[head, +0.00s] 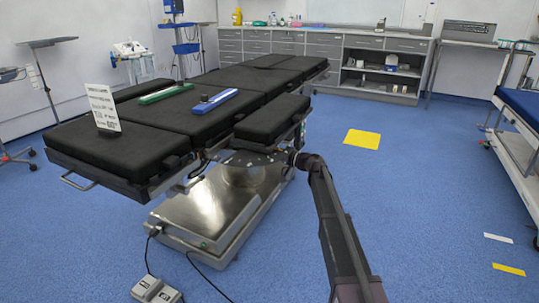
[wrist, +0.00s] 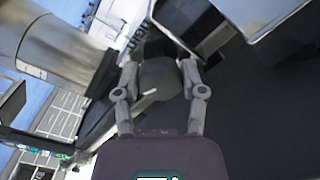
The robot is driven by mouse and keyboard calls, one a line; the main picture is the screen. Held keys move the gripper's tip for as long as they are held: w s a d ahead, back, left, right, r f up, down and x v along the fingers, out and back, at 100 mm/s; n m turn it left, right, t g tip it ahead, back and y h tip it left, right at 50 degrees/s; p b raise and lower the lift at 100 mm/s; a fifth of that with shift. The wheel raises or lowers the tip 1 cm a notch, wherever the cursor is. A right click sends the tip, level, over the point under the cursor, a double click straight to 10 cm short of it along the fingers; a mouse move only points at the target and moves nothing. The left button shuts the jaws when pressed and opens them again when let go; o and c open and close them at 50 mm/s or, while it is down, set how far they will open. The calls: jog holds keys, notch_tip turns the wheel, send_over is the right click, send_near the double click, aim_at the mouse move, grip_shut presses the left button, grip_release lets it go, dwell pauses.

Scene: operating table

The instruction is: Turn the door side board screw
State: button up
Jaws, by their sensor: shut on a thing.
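The operating table (head: 190,112) has black padded sections on a steel base. The side board (head: 272,118) is a black padded piece jutting from its near right side. My arm comes up from the bottom right of the head view to below the side board, where my gripper (head: 290,158) is small and partly hidden. In the wrist view my gripper (wrist: 158,65) has its two grey fingers on either side of a dark rounded knob, which I take as the screw (wrist: 160,82). They are closed on it. The screw's far side is hidden.
A green strip (head: 165,94), a blue strip (head: 215,101) and a white printed card (head: 102,108) are on the table. A foot pedal (head: 156,291) with cables lies on the floor.

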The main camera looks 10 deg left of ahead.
jog(key=n, duration=0.6)
jog(key=shift+w+a, duration=0.1)
jog(key=n, duration=0.5)
jog(key=shift+n, duration=0.4)
jog(key=n, duration=0.5)
jog(key=shift+w, duration=0.1)
jog(key=n, duration=0.5)
jog(key=shift+n, duration=0.4)
jog(key=o, duration=1.2)
jog(key=shift+c, duration=0.2)
jog(key=shift+d, duration=0.25)
jog(key=v, duration=1.1)
jog(key=shift+s+d, duration=0.2)
jog(key=shift+d, duration=0.15)
